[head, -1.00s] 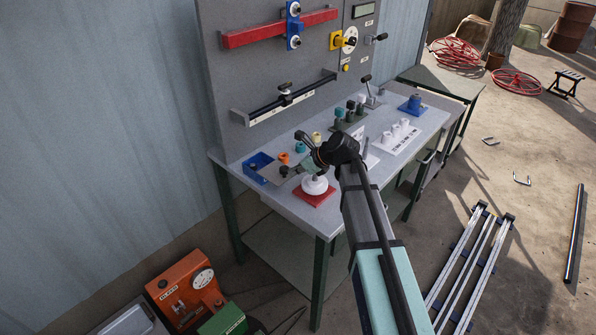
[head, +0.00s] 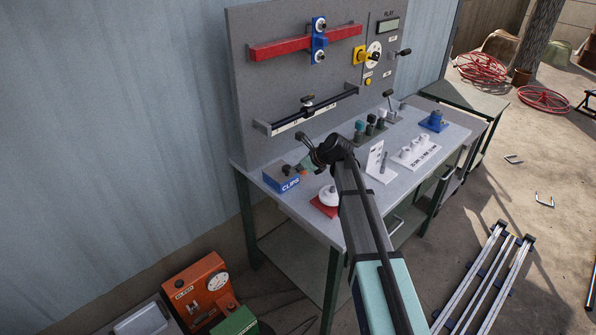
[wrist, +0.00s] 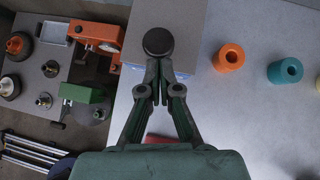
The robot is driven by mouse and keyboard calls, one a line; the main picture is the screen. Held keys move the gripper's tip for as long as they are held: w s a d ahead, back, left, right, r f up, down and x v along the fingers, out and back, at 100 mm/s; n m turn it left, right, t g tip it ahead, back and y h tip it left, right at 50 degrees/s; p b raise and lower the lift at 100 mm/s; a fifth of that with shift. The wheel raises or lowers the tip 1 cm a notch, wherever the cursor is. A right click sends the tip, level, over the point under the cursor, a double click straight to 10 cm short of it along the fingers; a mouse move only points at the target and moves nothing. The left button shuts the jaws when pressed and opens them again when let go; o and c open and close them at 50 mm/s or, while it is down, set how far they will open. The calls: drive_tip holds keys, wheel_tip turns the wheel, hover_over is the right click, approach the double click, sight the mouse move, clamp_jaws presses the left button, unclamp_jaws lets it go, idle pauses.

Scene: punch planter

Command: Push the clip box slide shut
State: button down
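The blue clip box (head: 288,182), lettered CLIPS, stands at the left end of the bench in the head view. A grey slide plate covers its top in that view. In the wrist view the grey slide (wrist: 187,38) carries a round black knob (wrist: 158,42), and a strip of the blue box (wrist: 130,71) shows below its edge. My gripper (wrist: 158,66) has its fingertips together right at the near side of the knob; they look close to touching it. Nothing shows between the fingers. My arm partly hides this area in the head view.
An orange ring (wrist: 228,58) and a teal ring (wrist: 285,70) stand to the right on the bench. A white knob on a red base (head: 327,196) is close to my arm. The back panel (head: 260,100) rises behind the box. Floor machines (head: 200,288) sit below left.

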drive_tip(key=shift+w+a+r, duration=0.1)
drive_tip(key=shift+w+r, duration=0.1)
drive_tip(key=shift+w, duration=0.05)
